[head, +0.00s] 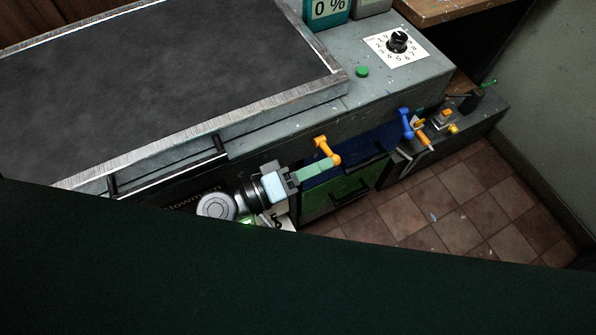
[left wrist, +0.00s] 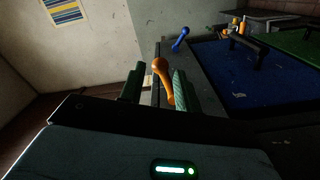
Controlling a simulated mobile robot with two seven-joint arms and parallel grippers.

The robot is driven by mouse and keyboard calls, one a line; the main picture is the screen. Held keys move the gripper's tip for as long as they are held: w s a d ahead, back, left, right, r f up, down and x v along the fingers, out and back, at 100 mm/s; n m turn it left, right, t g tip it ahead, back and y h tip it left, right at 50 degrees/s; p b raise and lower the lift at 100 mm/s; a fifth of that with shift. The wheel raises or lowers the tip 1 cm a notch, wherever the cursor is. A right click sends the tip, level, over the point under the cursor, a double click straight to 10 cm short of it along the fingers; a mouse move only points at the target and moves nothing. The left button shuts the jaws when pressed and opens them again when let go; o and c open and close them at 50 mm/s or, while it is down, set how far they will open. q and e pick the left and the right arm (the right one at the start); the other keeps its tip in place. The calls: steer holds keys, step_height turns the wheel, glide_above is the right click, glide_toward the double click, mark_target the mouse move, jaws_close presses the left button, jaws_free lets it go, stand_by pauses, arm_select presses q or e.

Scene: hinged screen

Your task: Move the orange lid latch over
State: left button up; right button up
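The orange lid latch (head: 325,151) is a small bent lever on the front edge of the grey machine; it also shows in the left wrist view (left wrist: 161,75). My left gripper (head: 318,169) reaches in from the left with its pale green fingers close to the latch. In the left wrist view the two fingers (left wrist: 157,84) stand apart, with the latch between them. The latch is nearer the right finger; whether they touch I cannot tell. My right gripper is not in view.
A similar blue latch (head: 406,122) stands further right on the same edge. Below are blue and green drawer-like fronts with black handles (head: 349,197). A black dial (head: 397,41) and a green button (head: 362,71) are on top. Tiled floor (head: 450,215) is open at the right.

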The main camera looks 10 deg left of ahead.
arm_select(q)
steer(key=x, duration=0.2)
steer(key=shift+w+d+r, duration=0.15)
steer(key=shift+d, duration=0.05)
steer(key=c, duration=0.4)
steer(key=shift+c, duration=0.3)
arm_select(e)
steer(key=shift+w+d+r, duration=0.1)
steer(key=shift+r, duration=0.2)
arm_select(q)
steer(key=shift+f, duration=0.2)
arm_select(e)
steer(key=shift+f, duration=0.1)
